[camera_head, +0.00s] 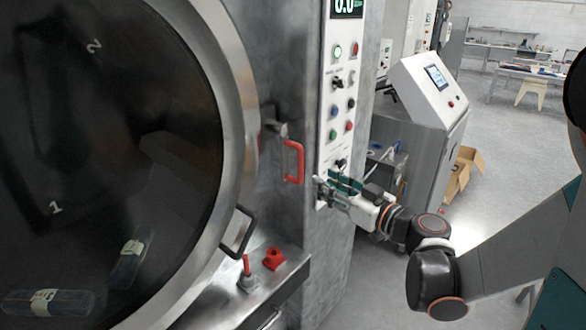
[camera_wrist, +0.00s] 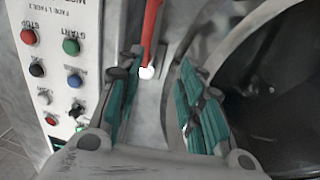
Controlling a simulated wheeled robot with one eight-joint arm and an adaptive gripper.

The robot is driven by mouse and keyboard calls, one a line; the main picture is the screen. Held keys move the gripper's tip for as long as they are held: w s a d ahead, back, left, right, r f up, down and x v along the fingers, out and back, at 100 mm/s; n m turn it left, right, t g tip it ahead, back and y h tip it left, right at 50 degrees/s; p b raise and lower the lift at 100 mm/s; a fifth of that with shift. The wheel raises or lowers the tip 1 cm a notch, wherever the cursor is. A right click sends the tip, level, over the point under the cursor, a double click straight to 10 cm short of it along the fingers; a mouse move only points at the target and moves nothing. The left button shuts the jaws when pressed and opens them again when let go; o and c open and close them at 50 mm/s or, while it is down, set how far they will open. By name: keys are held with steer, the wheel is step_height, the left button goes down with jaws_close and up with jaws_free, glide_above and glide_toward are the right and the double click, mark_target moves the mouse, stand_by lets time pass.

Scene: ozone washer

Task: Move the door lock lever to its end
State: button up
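A red looped handle, which looks like the door lock lever (camera_head: 292,162), hangs beside the round door rim on the steel front. It also shows in the wrist view as a red bar (camera_wrist: 149,36) with a pale end, beyond the fingers and close to the left one. My gripper (camera_head: 325,187) is to the right of the handle in the head view, with its green-padded fingers pointing toward it. In the wrist view my gripper (camera_wrist: 161,60) is open, with a wide empty gap. I cannot tell whether a finger touches the handle.
The white button panel (camera_head: 340,105) is right beside my gripper. The round door (camera_head: 110,150) has a black handle (camera_head: 237,232). A red-tipped small lever (camera_head: 247,266) and a red knob (camera_head: 274,258) stand on the ledge below. A control console (camera_head: 430,100) stands behind.

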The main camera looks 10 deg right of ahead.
mark_target(302, 165)
steer(key=shift+t+h, duration=0.3)
steer(key=x, duration=0.4)
steer(key=d+b+x, duration=0.1)
steer(key=x, duration=0.8)
steer(key=shift+w+d+f, duration=0.25)
steer(key=shift+w+d, duration=0.05)
steer(key=shift+w, duration=0.15)
jaws_close()
